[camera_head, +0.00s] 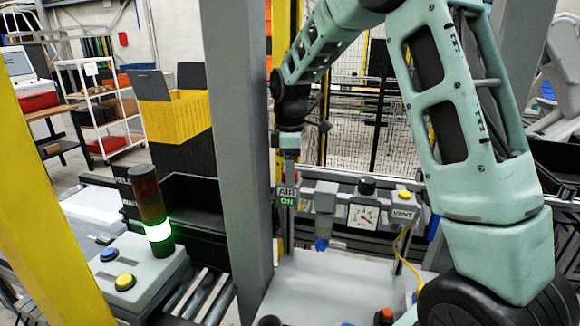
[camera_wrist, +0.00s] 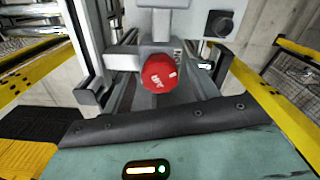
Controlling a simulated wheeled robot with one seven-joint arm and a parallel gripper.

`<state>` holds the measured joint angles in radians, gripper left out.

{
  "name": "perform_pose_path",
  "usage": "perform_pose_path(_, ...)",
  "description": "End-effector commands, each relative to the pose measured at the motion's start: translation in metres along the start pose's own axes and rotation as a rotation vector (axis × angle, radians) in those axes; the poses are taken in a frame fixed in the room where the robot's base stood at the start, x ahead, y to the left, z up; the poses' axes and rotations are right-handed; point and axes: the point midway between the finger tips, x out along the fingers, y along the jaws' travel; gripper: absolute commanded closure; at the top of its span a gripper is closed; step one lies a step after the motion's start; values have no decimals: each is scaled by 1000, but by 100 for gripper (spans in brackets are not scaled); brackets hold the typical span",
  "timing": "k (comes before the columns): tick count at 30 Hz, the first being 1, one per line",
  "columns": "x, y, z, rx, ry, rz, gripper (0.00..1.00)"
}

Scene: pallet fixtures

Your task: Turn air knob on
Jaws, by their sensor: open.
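The air panel (camera_head: 327,196) stands above a pale table, with an AIR ON label (camera_head: 287,195) at its left end. A red round knob (camera_wrist: 160,72) with white lettering shows in the wrist view, on a grey fitting just ahead of my gripper. My gripper (camera_head: 289,160) points down just above the AIR ON label. It is open and empty. Whether its fingers touch the knob cannot be told.
A pressure gauge (camera_head: 363,217), a black knob (camera_head: 367,186) and a VENT label (camera_head: 403,215) sit right of the AIR label. A grey post (camera_head: 240,130) stands left of my arm. A signal tower (camera_head: 154,215) glows white-green on a button box (camera_head: 140,270).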

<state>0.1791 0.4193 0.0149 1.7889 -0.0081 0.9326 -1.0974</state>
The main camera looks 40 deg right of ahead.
Motion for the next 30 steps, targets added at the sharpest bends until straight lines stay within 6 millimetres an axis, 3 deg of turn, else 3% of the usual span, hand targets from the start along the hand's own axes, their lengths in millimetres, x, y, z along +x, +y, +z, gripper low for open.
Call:
perform_pose_path(5,0,0,0,0,0,0,41)
perform_pose_path(10,0,0,0,0,0,0,86)
perform_pose_path(16,0,0,0,-33,1,-1,86)
perform_pose_path(24,0,0,0,-246,1,-1,86)
perform_pose_path(30,0,0,0,-268,0,0,86)
